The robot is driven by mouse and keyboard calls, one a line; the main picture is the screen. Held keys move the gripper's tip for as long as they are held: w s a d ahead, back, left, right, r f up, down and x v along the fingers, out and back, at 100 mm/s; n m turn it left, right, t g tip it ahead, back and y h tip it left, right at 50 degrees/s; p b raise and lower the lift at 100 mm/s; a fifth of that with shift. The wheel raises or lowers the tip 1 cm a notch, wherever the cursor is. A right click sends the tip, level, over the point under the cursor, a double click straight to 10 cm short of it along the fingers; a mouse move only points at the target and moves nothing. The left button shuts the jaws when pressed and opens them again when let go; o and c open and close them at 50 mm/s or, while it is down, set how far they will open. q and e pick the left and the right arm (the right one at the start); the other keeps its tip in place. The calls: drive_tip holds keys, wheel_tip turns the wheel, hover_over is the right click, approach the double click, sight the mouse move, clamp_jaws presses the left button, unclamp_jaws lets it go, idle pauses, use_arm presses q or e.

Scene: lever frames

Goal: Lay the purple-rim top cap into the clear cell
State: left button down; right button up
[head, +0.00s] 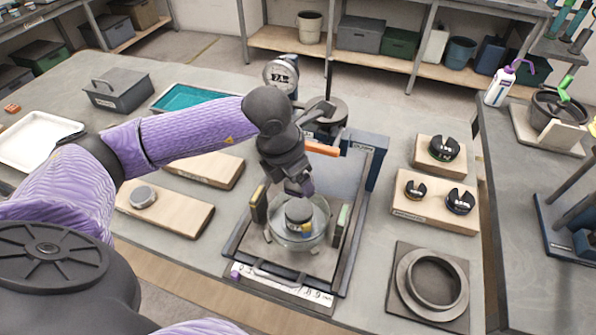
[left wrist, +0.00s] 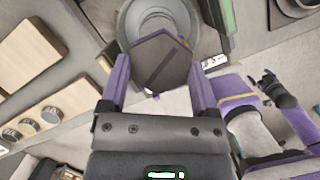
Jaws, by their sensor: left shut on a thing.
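My left gripper (head: 299,190) points down over the clear cell (head: 322,238) in the head view. In the left wrist view its purple fingers (left wrist: 160,66) are shut on the purple-rim top cap (left wrist: 162,68), a dark, angular plate with a diagonal groove and a purple edge. The cell shows just beyond the cap (left wrist: 152,14), partly covered by it. A grey-topped cylinder (head: 299,214) with a coloured band shows inside the cell. I cannot tell whether the cap touches anything below. My right gripper (left wrist: 277,92) is small at the right of the wrist view; its opening is unclear.
The cell stands on a framed tray (head: 240,240) with a dark block (head: 259,204) and a green-striped block (head: 341,222) beside it. Wooden boards with slotted weights (head: 460,201) lie right, planks (head: 190,220) left. A ring on a dark mat (head: 402,310) lies front right.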

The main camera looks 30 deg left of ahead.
sight(300, 209)
use_arm(q)
wheel_tip(300, 209, down, 4)
drive_tip(key=shift+r+b, duration=0.15)
drive_tip(key=shift+b, duration=1.05)
wheel_tip(300, 209, down, 3)
drive_tip(key=b, duration=0.3)
drive_tip(key=shift+d+f, duration=0.1)
drive_tip(key=shift+f, duration=0.25)
drive_tip(key=shift+f+b, duration=0.15)
drive_tip(key=shift+b, duration=0.25)
unclamp_jaws()
drive_tip(key=p+v, duration=0.2)
drive_tip(key=v, duration=0.7)
drive_tip(key=shift+r, duration=0.2)
drive_tip(key=shift+s+r, duration=0.15)
drive_tip(key=shift+r, duration=0.15)
